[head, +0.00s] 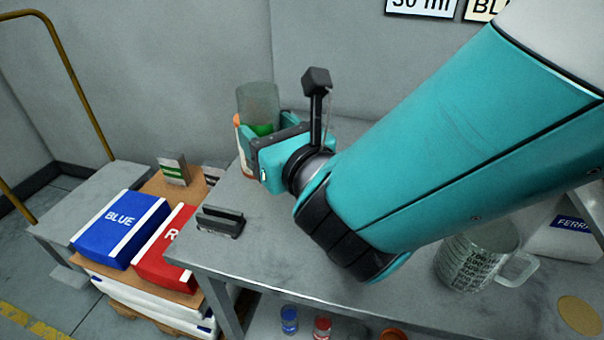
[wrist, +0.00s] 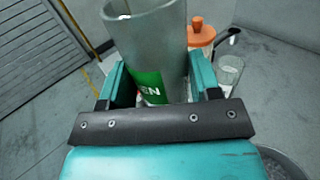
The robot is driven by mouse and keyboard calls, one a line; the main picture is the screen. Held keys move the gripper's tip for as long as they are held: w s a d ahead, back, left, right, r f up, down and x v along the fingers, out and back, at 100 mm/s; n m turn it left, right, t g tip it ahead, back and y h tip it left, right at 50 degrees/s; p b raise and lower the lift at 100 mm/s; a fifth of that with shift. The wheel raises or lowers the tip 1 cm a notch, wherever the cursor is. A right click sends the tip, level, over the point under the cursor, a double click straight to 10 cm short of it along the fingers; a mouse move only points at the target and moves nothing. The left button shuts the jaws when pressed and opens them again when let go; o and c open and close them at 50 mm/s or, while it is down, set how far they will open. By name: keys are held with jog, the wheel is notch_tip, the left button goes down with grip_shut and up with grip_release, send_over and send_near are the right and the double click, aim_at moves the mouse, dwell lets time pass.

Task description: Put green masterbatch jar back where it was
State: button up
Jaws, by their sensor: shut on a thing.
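The green masterbatch jar is a clear, greyish cylinder with a green label. In the head view the jar (head: 258,101) stands upright above the far left part of the grey table. My gripper (head: 250,138) is shut around its lower part. In the wrist view the jar (wrist: 150,50) rises between the two teal fingers of my gripper (wrist: 152,88), and part of its green label shows the letters "EN". The jar's base is hidden behind the gripper, so I cannot tell whether it touches the table.
An orange-lidded container (wrist: 201,40) and a small clear glass (wrist: 229,72) stand just beyond the jar. A dark slotted holder (head: 220,221) sits at the table's left edge. A measuring jug (head: 478,262) stands at right. Blue (head: 121,228) and red bags lie left.

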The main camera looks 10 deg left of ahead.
notch_tip(320, 180, down, 18)
jog(key=b, duration=1.2)
jog(key=o, duration=1.1)
jog(key=shift+w+r, duration=0.1)
